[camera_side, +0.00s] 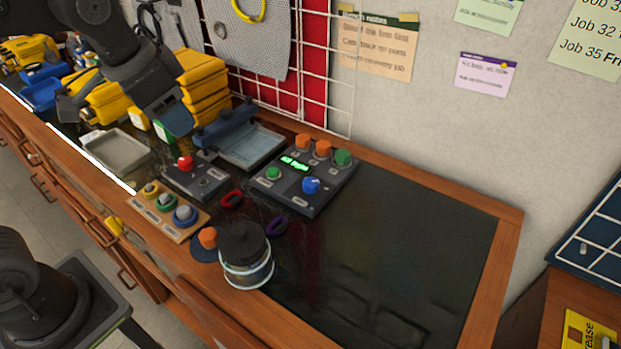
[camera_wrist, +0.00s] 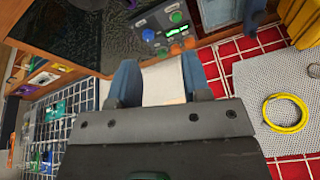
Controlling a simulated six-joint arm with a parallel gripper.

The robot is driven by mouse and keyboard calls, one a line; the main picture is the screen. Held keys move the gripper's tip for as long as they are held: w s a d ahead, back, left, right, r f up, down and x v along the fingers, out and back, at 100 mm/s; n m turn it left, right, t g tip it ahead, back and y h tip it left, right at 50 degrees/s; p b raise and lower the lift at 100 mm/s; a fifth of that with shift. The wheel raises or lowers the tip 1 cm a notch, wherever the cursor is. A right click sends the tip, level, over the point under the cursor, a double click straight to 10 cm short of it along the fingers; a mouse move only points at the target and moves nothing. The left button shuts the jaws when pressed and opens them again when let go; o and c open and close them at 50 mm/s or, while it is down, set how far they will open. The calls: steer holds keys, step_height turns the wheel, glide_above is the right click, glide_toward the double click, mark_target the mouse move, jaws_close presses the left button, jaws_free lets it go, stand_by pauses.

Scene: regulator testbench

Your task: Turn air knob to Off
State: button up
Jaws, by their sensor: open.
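A dark control panel (camera_side: 326,205) with a lit green display (camera_side: 295,163) lies on the black bench top in the side view. It carries a blue knob (camera_side: 311,185), a green knob (camera_side: 273,173), and orange and green knobs along its back edge. The labels are too small to read, so I cannot tell which knob is air. In the wrist view the panel's blue knob (camera_wrist: 148,34) and green knob (camera_wrist: 176,17) show beyond the fingers. My gripper (camera_side: 176,122) is open and empty, above and left of the panel in the side view; its two fingers (camera_wrist: 160,75) stand apart in the wrist view.
A dark-lidded jar (camera_side: 246,270) stands in front. The right bench top (camera_side: 420,240) is clear.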

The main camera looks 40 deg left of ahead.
steer(key=o, duration=0.4)
steer(key=w+d+m, duration=0.1)
steer(key=w, duration=0.3)
steer(key=w+d+f+m+g, duration=0.1)
steer(key=w+d+m, duration=0.1)
steer(key=w, duration=0.2)
steer(key=w+d+f+m+g, duration=0.1)
steer(key=w+d, duration=0.1)
steer(key=w, duration=0.2)
steer(key=shift+w+f, duration=0.2)
steer(key=shift+w, duration=0.05)
steer(key=shift+c, duration=0.2)
steer(key=m+g, duration=0.2)
steer(key=m, duration=0.2)
glide_above(311, 182)
step_height(311, 182, down, 8)
step_height(311, 182, down, 13)
steer(key=shift+r, duration=0.1)
steer(key=shift+c, duration=0.3)
steer(key=c, duration=0.9)
